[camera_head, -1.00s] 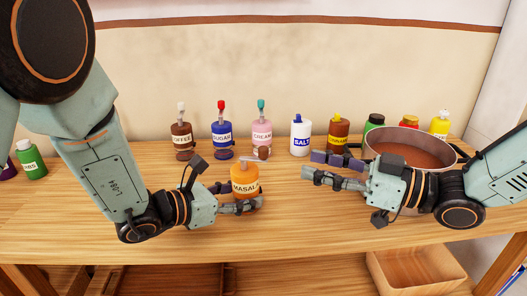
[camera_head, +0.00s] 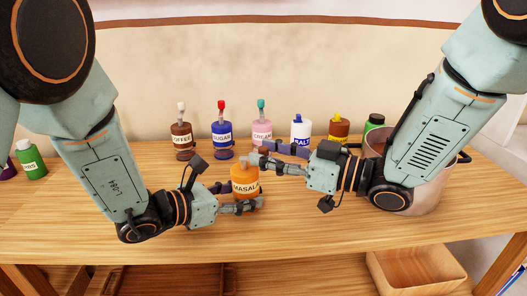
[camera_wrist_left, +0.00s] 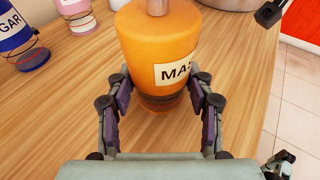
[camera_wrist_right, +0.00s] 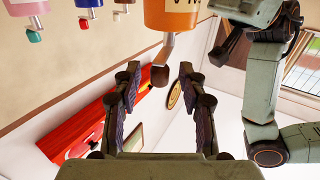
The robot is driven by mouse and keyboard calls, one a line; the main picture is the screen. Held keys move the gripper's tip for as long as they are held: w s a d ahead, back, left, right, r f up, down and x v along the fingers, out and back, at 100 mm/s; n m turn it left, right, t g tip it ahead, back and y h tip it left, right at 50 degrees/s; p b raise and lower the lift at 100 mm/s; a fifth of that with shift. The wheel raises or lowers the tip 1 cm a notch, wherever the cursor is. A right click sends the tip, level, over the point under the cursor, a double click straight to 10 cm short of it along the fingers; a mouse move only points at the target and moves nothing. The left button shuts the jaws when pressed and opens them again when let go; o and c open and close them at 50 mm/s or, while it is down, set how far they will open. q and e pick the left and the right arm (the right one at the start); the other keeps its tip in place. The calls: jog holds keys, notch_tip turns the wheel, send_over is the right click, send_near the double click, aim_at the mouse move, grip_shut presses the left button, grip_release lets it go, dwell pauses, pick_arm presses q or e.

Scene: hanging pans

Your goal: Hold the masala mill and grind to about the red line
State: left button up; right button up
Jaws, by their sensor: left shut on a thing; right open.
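The orange masala mill (camera_head: 245,180) stands upright on the wooden table, its label facing front. My left gripper (camera_head: 243,197) is shut around its lower body; the left wrist view shows a finger on each side of the mill (camera_wrist_left: 155,50). My right gripper (camera_head: 260,156) is open beside the mill's top. In the right wrist view, which looks upside down, the mill's grey crank with its brown knob (camera_wrist_right: 160,75) lies between the spread fingers. Contact with the knob cannot be told.
A large pot (camera_head: 430,197) is partly behind my right arm. The table's front is clear.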

jog(key=shift+w+a, duration=0.35)
jog(key=shift+a, duration=0.3)
grip_shut()
